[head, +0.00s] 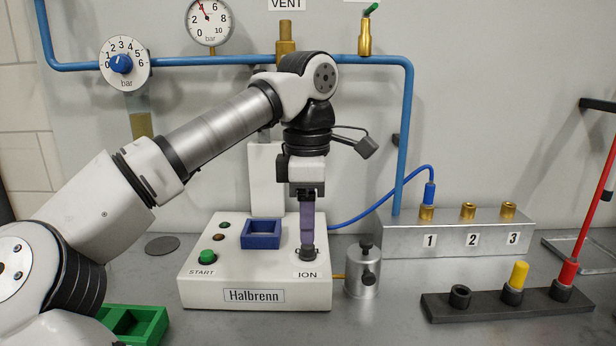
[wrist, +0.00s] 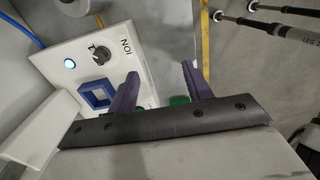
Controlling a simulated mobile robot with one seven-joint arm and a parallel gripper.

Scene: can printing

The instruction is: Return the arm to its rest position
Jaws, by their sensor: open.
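My gripper (head: 307,238) points down over the right side of the white Halbrenn machine (head: 215,290). Its purple fingers stand apart with nothing between them in the wrist view (wrist: 160,78). My arm is bent, reaching in from the lower left. A dark knob (head: 307,253) on the machine top shows just below the fingers in the head view. The wrist view shows that knob (wrist: 101,55) to the left of the fingers and apart from them. The fingers partly hide the knob's label in the head view.
The machine also carries a blue square holder (head: 261,241) and a green START button (head: 207,257). A green tray (head: 150,312) lies by my arm. A metal cylinder (head: 362,276), a manifold (head: 455,245) and a dark plug rack (head: 480,305) stand right. Blue pipe (head: 220,61) runs behind my arm.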

